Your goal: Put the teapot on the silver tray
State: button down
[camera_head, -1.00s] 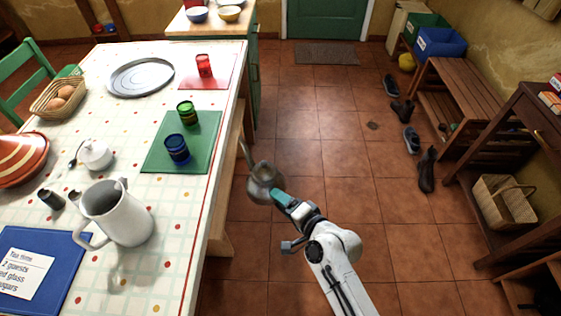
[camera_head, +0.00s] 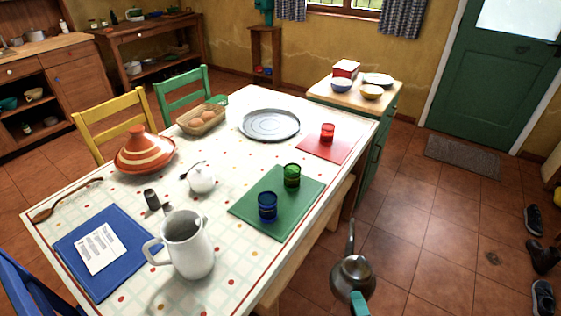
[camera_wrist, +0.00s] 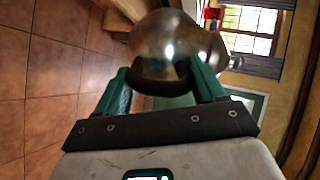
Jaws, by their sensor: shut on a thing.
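The teapot (camera_head: 352,277) is a round, shiny metal pot with a thin upright spout. It hangs in the air over the floor, right of the table. My gripper (camera_head: 357,297) is shut on it; only a teal finger shows in the head view. In the wrist view, both teal fingers of my gripper (camera_wrist: 162,85) clasp the teapot (camera_wrist: 168,45). The silver tray (camera_head: 270,125) is a round, empty metal tray lying flat at the table's far end, well away from my gripper.
The table (camera_head: 120,194) also bears a white jug (camera_head: 188,250), a green mat (camera_head: 262,222) with blue (camera_head: 267,207) and green (camera_head: 292,176) glasses, a red mat (camera_head: 318,150) with a red glass (camera_head: 327,132), a bread basket (camera_head: 203,121) and a tagine (camera_head: 144,153).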

aim_at(270, 124)
jog(key=i+l, duration=0.8)
jog(key=i+l+z, duration=0.05)
